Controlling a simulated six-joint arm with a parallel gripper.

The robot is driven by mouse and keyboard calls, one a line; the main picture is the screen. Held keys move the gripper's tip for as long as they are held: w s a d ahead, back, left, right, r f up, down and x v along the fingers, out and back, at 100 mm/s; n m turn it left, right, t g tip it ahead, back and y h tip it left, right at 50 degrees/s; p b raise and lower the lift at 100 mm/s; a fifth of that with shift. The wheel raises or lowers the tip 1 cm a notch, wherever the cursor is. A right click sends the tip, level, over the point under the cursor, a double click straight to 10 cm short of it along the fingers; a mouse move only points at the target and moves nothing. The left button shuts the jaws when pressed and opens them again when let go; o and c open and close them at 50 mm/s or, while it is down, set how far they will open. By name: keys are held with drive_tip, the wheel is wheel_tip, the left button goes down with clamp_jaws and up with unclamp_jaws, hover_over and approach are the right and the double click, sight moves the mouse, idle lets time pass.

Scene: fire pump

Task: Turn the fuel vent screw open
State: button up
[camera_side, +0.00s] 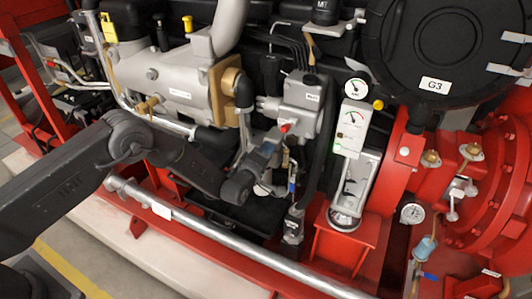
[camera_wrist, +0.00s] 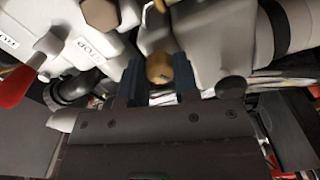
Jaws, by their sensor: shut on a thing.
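In the wrist view a round brass screw head (camera_wrist: 160,67), which looks like the fuel vent screw, sits between the two dark fingers of my gripper (camera_wrist: 158,74). The fingers are shut on it from both sides. The screw is still on the grey housing, and its shaft is partly hidden. In the side view my gripper (camera_side: 270,146) reaches up to the grey pump body (camera_side: 300,93), close to a red-tipped part (camera_side: 285,127). The screw cannot be made out in the side view, being hidden by the gripper and housing.
In the wrist view a red cap (camera_wrist: 14,88) and a bolt beside a label lie to the left, and a grey cylinder (camera_wrist: 292,25) lies to the right. Hoses and a gauge panel (camera_side: 351,128) crowd the side view. A silver rail (camera_side: 230,242) runs below my arm.

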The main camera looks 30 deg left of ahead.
drive_tip(key=shift+r, duration=0.1)
idle(0.3)
drive_tip(key=o, duration=0.9)
drive_tip(key=shift+s, duration=0.1)
drive_tip(key=s, duration=1.3)
drive_tip(key=shift+s, duration=0.3)
